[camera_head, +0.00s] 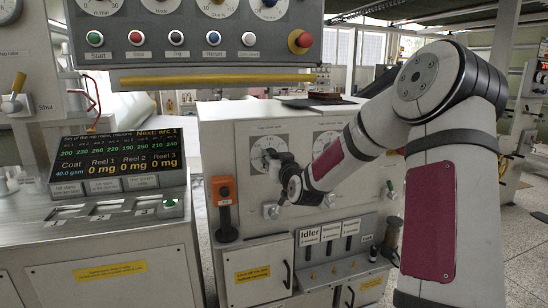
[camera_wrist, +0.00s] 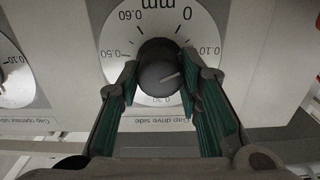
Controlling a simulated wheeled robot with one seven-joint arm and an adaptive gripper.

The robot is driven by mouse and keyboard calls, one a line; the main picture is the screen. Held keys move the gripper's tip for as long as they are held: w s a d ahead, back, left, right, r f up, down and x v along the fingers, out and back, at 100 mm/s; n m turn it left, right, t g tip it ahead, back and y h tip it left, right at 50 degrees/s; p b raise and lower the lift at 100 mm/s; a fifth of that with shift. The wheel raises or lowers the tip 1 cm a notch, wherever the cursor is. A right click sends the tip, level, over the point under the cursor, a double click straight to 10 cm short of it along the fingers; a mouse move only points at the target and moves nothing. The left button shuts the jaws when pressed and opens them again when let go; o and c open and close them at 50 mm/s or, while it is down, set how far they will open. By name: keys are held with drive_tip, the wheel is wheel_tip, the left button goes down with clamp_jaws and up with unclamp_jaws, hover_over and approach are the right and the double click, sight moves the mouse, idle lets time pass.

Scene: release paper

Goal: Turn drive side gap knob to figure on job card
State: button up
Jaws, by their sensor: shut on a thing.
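The drive side gap knob (camera_wrist: 158,70) is a dark round knob in the middle of a white dial (camera_wrist: 148,22) marked in mm and labelled "Gap drive side". The wrist view shows the dial upside down. My gripper (camera_wrist: 160,85) has its green-padded fingers on both sides of the knob, shut on it. A pale pointer line on the knob points right and slightly up in the wrist view, roughly toward the 0.10 side; fingers hide part of the scale. In the head view my gripper (camera_head: 278,168) is at the left dial (camera_head: 264,146). I cannot make out a job card.
A second dial (camera_wrist: 14,75), the operator side gap, sits beside it; it is on the right in the head view (camera_head: 326,142). Below are small knobs and an Idler label panel (camera_head: 310,231). An orange-topped handle (camera_head: 223,192) stands left. A number display (camera_head: 120,158) is further left.

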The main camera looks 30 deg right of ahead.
drive_tip(key=m+p, duration=0.2)
drive_tip(key=m, duration=0.3)
drive_tip(key=shift+s+m, duration=0.1)
drive_tip(key=shift+m, duration=0.2)
drive_tip(key=m+p, duration=0.3)
drive_tip(key=m, duration=0.2)
drive_tip(key=shift+d, duration=0.1)
drive_tip(key=m+p, duration=0.2)
drive_tip(key=m, duration=0.2)
drive_tip(key=m+p, duration=0.2)
drive_tip(key=m, duration=0.2)
drive_tip(key=m+p, duration=0.2)
drive_tip(key=m, duration=0.1)
drive_tip(key=shift+f+m, duration=0.3)
drive_tip(key=shift+m, duration=0.1)
drive_tip(key=shift+p, duration=0.3)
drive_tip(key=o, duration=1.2)
drive_tip(key=shift+c, duration=0.2)
drive_tip(key=shift+s, duration=0.1)
drive_tip(key=v, duration=1.1)
drive_tip(key=shift+s, duration=0.35)
